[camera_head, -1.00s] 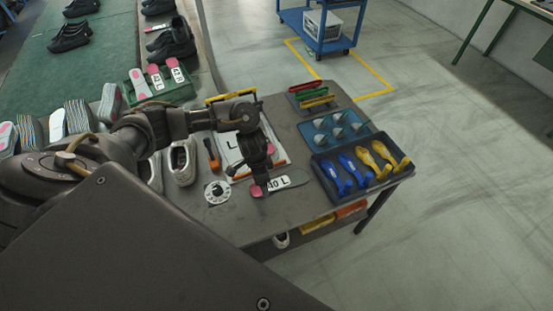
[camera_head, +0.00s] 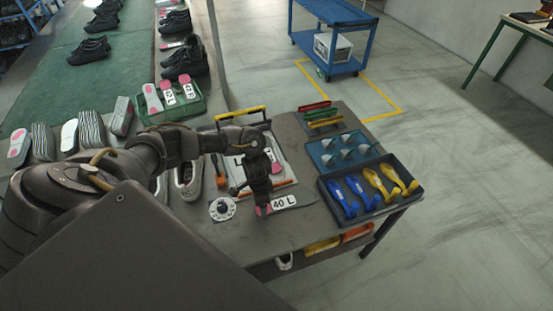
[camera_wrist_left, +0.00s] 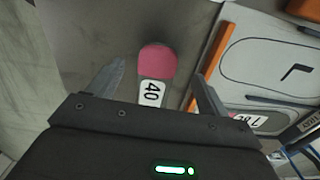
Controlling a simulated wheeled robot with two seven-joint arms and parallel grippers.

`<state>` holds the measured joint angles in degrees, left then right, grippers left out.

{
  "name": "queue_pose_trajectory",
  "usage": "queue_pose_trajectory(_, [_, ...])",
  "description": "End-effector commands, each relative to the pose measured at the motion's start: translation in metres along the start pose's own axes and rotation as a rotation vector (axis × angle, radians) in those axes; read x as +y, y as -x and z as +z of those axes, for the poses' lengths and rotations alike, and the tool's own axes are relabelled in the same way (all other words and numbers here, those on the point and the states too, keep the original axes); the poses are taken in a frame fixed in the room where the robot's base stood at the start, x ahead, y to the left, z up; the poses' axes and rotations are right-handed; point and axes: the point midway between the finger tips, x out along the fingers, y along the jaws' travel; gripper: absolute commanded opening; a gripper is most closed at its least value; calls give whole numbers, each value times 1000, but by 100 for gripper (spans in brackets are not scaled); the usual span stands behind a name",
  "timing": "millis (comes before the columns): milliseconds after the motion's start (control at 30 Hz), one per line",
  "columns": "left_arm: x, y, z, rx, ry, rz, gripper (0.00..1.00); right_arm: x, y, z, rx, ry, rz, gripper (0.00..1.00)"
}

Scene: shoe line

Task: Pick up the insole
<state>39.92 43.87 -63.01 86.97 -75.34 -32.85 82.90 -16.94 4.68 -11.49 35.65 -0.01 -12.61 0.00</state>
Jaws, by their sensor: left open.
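The insole (camera_head: 288,201) lies flat on the grey table, with a white label reading 40 L. In the left wrist view it shows a pink rounded end (camera_wrist_left: 158,60) and a white patch with 40. My left gripper (camera_head: 263,208) points down at the insole's pink end, which it partly hides in the head view. In the left wrist view my left gripper (camera_wrist_left: 158,85) is open, with one finger on each side of the insole. I cannot tell how high the fingertips are above the table. My right gripper is not in view.
The table (camera_head: 318,225) also bears a dark tray (camera_head: 412,199) of blue and yellow tools, a blue tray (camera_head: 322,162) of cones and a white dial (camera_head: 222,209). A green crate (camera_head: 196,106) with insoles stands at the back left.

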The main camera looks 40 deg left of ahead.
Motion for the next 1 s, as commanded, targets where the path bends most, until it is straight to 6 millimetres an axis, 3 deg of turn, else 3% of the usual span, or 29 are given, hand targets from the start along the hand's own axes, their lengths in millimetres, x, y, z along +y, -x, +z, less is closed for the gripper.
queue_pose_trajectory(233, [3,-36,1,-3,0,1,79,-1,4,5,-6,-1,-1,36])
queue_pose_trajectory(567, [2,-42,1,-1,-2,0,79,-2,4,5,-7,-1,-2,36])
queue_pose_trajectory(900, [2,-42,1,-1,-1,0,34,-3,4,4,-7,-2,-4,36])
queue_pose_trajectory(1000, [2,-42,1,-1,-1,0,31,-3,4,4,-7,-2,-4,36])
